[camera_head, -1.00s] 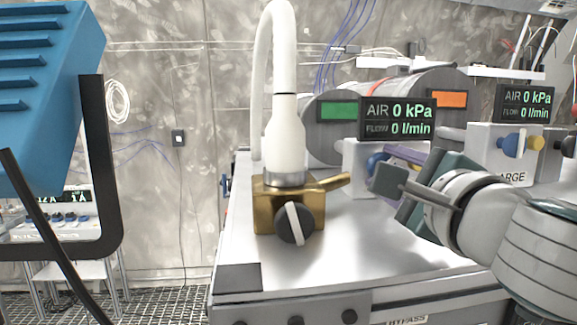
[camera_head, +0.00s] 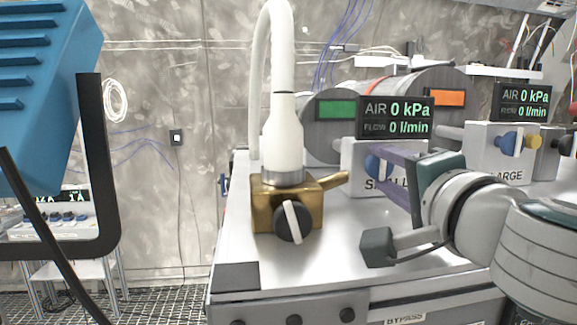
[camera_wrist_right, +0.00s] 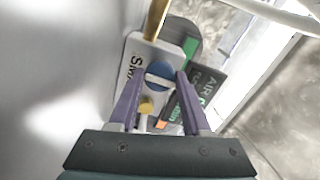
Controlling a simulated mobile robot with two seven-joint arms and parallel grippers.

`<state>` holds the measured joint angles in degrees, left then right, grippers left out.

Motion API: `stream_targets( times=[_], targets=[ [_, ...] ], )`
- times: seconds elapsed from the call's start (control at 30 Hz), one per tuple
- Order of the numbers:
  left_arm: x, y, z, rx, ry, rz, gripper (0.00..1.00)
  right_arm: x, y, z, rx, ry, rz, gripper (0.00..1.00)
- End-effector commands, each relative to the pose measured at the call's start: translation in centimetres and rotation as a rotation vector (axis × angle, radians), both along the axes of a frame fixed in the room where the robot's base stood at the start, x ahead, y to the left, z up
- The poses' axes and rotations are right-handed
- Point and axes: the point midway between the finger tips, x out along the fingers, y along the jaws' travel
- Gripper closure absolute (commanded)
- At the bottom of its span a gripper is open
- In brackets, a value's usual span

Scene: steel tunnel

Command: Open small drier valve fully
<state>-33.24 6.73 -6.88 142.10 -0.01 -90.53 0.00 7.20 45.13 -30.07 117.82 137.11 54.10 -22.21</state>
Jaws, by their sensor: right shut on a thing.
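The small drier box (camera_head: 349,160) is white, with its "SMALL" label partly hidden by my gripper. Its blue valve knob (camera_head: 372,166) is on the front face, partly covered by a purple finger. In the right wrist view the round blue knob (camera_wrist_right: 158,76) with a pale bar across it lies between the two purple fingertips. My right gripper (camera_wrist_right: 160,78) is shut on this knob; it comes in from the right in the head view (camera_head: 385,160). The display (camera_head: 396,117) above the box reads AIR 0 kPa, FLOW 0 l/min. My left gripper is not in view.
A brass block with a black knob (camera_head: 293,221) and white hose stands left of the drier. The large drier box (camera_head: 500,160), with blue and yellow knobs, stands to the right. The bench top (camera_head: 345,235) in front is mostly clear.

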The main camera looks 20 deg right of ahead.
Motion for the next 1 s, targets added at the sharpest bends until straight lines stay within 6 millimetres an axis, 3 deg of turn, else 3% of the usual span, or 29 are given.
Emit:
stream_targets(
  times=[0.57, 0.6, 0.83, 1.0],
  targets=[
    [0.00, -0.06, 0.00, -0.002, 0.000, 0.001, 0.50, 0.00, -0.05, 0.01, -0.030, 0.007, -0.002, 1.00],
    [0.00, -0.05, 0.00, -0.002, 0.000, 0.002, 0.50, 0.00, -0.05, 0.01, -0.030, 0.007, -0.002, 0.47],
    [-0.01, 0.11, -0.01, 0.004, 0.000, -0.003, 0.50, -0.01, -0.03, 0.00, -0.027, 0.006, -0.001, 0.22],
    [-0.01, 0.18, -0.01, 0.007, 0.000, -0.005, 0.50, 0.00, -0.01, -0.01, -0.026, 0.006, 0.000, 0.22]
  ],
)
